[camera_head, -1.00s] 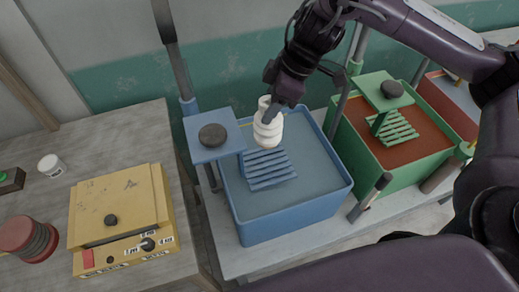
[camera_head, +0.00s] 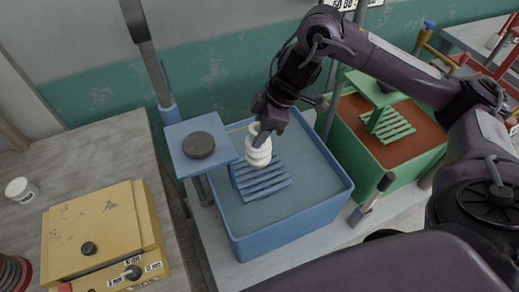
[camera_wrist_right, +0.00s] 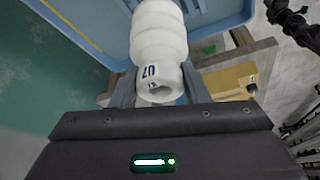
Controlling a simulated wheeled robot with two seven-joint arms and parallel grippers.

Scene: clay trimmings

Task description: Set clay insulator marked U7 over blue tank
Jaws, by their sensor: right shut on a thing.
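The white ribbed clay insulator (camera_head: 258,154) is held upright by my right gripper (camera_head: 262,126), over the blue tank (camera_head: 300,218). In the right wrist view the insulator (camera_wrist_right: 158,38) sits between the fingers of my right gripper (camera_wrist_right: 158,88), and a label reading U7 shows near its end. The tank holds grey-blue liquid and a blue slatted rack (camera_head: 264,180), which lies below and beside the insulator in the head view. The exact gap between insulator and rack cannot be told. My left gripper is not in view.
A yellow box (camera_head: 95,230) and white cup (camera_head: 21,190) are on the left table.

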